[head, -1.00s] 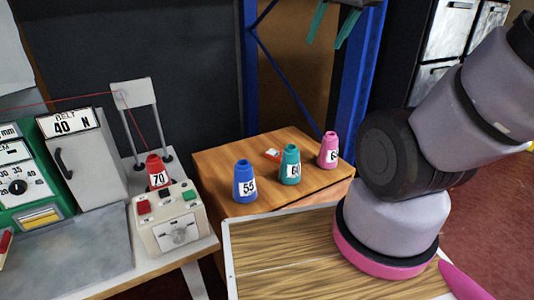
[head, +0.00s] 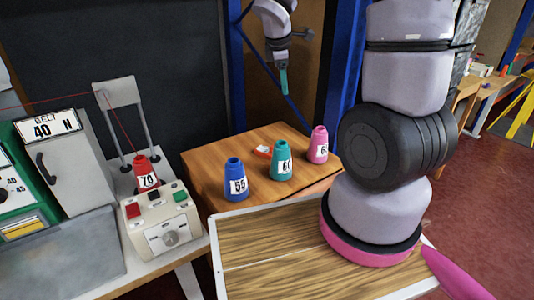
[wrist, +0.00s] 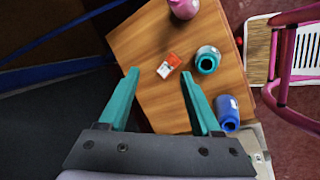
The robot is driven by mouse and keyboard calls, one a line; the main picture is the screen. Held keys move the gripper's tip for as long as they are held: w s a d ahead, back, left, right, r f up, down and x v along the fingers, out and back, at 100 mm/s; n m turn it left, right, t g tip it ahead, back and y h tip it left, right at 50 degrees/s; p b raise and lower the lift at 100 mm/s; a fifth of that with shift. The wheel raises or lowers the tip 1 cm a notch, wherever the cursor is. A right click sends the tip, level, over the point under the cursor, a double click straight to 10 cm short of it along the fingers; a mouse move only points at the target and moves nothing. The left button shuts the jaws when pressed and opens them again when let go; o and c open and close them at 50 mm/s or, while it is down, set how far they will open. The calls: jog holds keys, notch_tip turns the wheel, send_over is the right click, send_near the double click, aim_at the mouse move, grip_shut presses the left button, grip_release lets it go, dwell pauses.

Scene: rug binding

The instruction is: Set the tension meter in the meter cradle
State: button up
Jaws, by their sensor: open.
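A small red-and-white object (head: 263,151), perhaps the tension meter, lies on the wooden side table among the cones. In the wrist view the red-and-white object (wrist: 168,66) appears between and just beyond my fingertips. My gripper (head: 283,80), with teal fingers, hangs above and behind the table in the head view, clear of everything. In the wrist view my gripper (wrist: 160,75) is open and empty. I cannot make out a meter cradle for certain in either view.
Blue (head: 236,180), teal (head: 281,161) and pink (head: 318,145) cones stand on the wooden side table (head: 210,165) close to the small object. A red cone (head: 146,172) stands left, behind a beige control box (head: 162,226). A blue upright (head: 345,70) rises behind the table.

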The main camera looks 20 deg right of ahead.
jog(key=w+a+f+n, duration=0.25)
jog(key=f+n, duration=0.35)
jog(key=f, duration=0.3)
jog(key=n+g, duration=0.1)
jog(key=n, duration=0.4)
send_near(272, 147)
jog(key=shift+n, duration=0.3)
jog(key=shift+x, duration=4.6)
jog(key=shift+d, duration=0.1)
jog(key=shift+r, duration=0.1)
grip_shut()
